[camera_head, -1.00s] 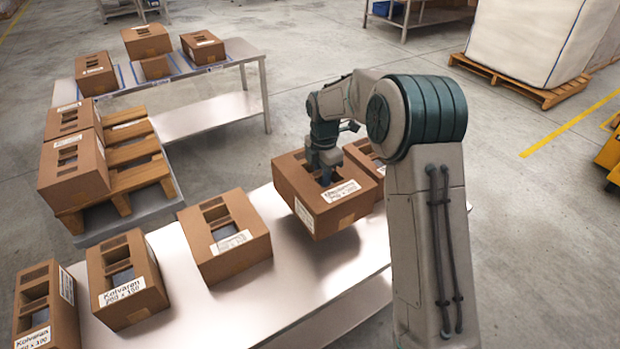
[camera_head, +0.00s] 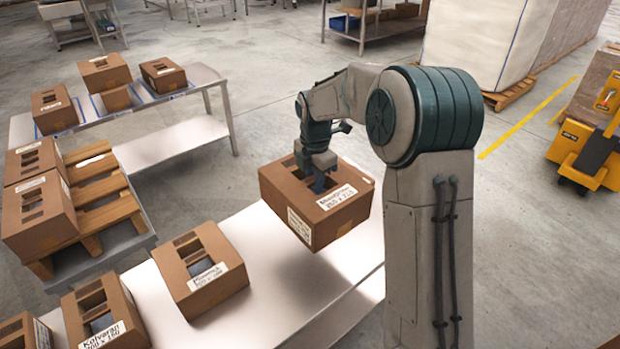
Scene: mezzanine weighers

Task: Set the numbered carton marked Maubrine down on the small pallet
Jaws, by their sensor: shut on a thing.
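My gripper (camera_head: 318,172) is shut on a brown carton (camera_head: 275,192) with open slots in its top. The carton's label is blurred; it looks like Maubrine. The carton is held level above the right part of the steel table (camera_head: 250,247). The small wooden pallet (camera_head: 110,211) is at the left, on a low grey platform. Two cartons (camera_head: 40,222) stand along its left side; the slats on its right side are bare. My gripper is well to the right of the pallet. The fingertips are hidden inside the carton top.
A farther steel table (camera_head: 203,78) holds several cartons. A yellow pallet truck (camera_head: 585,155) stands at the right. Open floor lies between the tables.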

